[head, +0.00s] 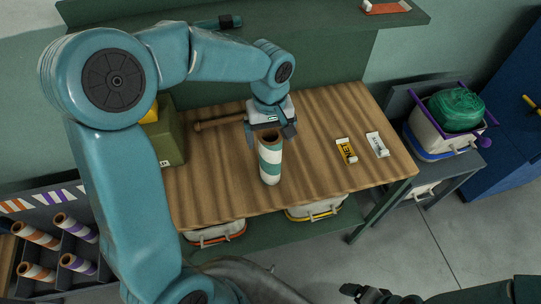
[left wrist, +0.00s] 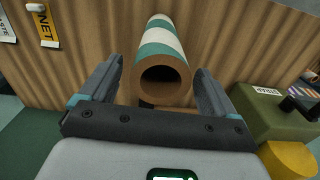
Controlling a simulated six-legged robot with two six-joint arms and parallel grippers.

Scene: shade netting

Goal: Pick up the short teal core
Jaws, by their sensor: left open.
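The short teal core (head: 270,161), a hollow tube with teal and white bands, stands upright on the wooden table (head: 315,180). My left gripper (head: 268,135) is above and around its top end. In the left wrist view the core (left wrist: 162,62) shows its open brown end between the two fingers. My left gripper (left wrist: 160,90) is open there, with a gap visible on each side of the core. What seems to be my right gripper (head: 372,294) is partly in view at the bottom edge, dark and cut off, its jaws unclear.
A brown rod (head: 218,123) lies behind the core, beside a green box (head: 168,143). A yellow label piece (head: 346,151) and a white one (head: 377,145) lie to the right. Several striped cores sit in a rack (head: 85,270) at lower left. The table's front right is clear.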

